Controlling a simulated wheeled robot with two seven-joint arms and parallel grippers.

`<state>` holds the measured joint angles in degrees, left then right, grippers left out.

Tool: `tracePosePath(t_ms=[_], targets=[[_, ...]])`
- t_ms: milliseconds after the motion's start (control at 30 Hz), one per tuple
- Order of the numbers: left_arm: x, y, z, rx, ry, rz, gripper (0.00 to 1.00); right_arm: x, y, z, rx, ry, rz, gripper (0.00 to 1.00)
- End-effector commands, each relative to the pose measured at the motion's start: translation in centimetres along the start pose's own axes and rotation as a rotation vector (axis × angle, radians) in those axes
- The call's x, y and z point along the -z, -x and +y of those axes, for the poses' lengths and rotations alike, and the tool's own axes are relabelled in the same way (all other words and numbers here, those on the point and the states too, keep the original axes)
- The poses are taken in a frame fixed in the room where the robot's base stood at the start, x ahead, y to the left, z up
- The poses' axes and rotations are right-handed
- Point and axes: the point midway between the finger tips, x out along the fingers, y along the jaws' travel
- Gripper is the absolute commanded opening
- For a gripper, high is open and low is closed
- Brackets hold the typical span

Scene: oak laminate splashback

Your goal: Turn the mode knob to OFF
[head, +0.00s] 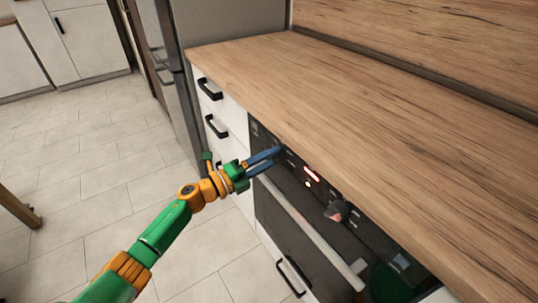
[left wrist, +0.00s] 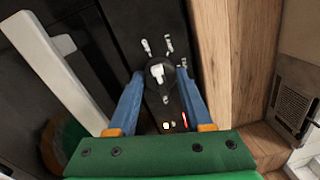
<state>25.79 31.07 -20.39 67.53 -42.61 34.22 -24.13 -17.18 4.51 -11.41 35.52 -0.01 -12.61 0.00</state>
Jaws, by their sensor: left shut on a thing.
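The black oven (head: 291,210) sits under the counter, with its control panel along the top. A second knob (head: 337,211) is farther right on the panel. My right gripper is not in view.
A red display (head: 312,174) and a small yellow light lie between the knobs. The wooden countertop (head: 400,130) overhangs the panel closely. The pale oven handle (head: 312,233) runs below it.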

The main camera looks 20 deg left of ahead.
Motion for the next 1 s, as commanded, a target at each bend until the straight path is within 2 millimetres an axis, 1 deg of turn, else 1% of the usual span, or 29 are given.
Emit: tracePosePath(t_ms=[33,200,400,967,1000], targets=[[0.02,-0.02,-0.13,-0.001,0.030,-0.001,0.00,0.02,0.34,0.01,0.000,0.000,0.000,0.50],[0.04,-0.02,-0.10,-0.001,0.120,-0.006,0.00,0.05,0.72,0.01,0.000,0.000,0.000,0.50],[0.06,-0.02,-0.04,-0.002,0.185,-0.009,0.00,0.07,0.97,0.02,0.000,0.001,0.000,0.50],[0.09,-0.02,0.02,-0.002,0.215,-0.011,0.00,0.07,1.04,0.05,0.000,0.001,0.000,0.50],[0.09,-0.02,0.02,-0.002,0.215,-0.011,0.53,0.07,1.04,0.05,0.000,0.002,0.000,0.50]])
